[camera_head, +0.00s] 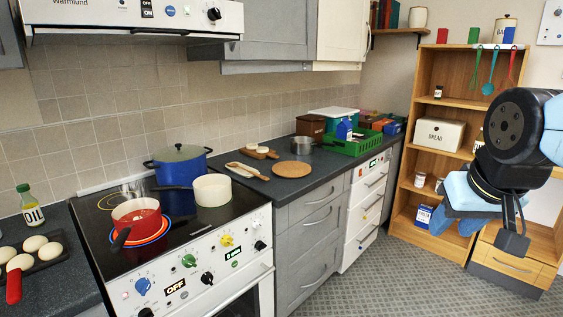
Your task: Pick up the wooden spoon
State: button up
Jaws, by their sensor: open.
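The wooden spoon (246,170) lies on the dark worktop to the right of the hob, apparently on a pale rest. It is small in the picture, so its exact contact with the rest cannot be made out. My gripper (478,230) is at the right of the picture, pointing down in front of the wooden shelf unit. It is open, with nothing seen in it, and is well away from the spoon.
A white pot (212,191), a blue pot (181,166) and a red pan (137,219) stand on the hob, left of the spoon. A round cork mat (293,170), a small board (262,153), a metal pan (303,144) and a green crate (352,146) are nearby. The floor (385,280) is clear.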

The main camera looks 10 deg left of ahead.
aim_at(233, 164)
jog(key=z, duration=0.1)
jog(key=i, duration=1.25)
jog(key=u, duration=0.8)
jog(key=i, duration=0.6)
jog(key=u, duration=0.3)
jog(key=k, duration=0.8)
jog(key=u, duration=0.25)
jog(key=i, duration=0.75)
jog(key=z, duration=0.1)
